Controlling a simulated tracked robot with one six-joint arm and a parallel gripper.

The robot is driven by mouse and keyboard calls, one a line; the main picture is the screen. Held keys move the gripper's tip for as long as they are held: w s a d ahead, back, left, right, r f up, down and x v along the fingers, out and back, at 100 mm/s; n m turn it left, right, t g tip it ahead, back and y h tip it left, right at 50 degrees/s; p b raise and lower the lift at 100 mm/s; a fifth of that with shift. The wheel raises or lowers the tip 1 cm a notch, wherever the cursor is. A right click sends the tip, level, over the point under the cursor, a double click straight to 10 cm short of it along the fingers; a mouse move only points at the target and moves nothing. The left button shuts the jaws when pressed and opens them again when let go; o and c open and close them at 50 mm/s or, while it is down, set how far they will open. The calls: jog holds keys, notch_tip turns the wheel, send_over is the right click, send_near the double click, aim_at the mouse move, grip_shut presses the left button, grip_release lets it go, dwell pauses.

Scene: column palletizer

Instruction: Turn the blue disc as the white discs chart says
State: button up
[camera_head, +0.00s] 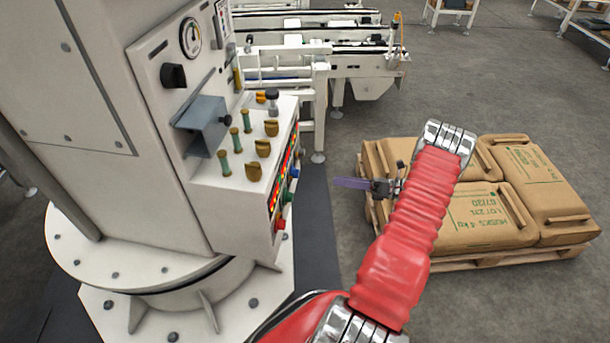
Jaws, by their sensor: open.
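A small blue round control (294,172) shows on the right-hand face of the white control console (215,190), seen nearly edge-on. I cannot tell its marking or how far it is turned. A white round dial (190,38) with a dark rim is on the upright panel above. A small white plate with dark print (224,20) is beside it; its content is too small to read, and I cannot tell which is the chart. My gripper (342,183), with purple fingers, is open and empty. It is in the air right of the console, apart from the blue control.
A green button (288,196) and a red button (279,224) are near the blue control. Brass knobs (263,148), green-handled levers (235,140) and a grey box (203,124) crowd the console. Brown sacks (485,215) lie on a pallet at right. A conveyor (340,60) stands behind.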

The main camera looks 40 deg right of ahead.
aim_at(298, 175)
jog(key=n, duration=0.7)
jog(key=shift+n, duration=0.3)
jog(key=shift+w+a, duration=0.1)
jog(key=shift+w, duration=0.05)
jog(key=x, duration=1.3)
jog(key=shift+w, duration=0.25)
jog(key=shift+a+r, duration=0.1)
jog(key=shift+r, duration=0.05)
jog(key=c, duration=1)
jog(key=shift+s+a, duration=0.1)
jog(key=shift+c, duration=0.2)
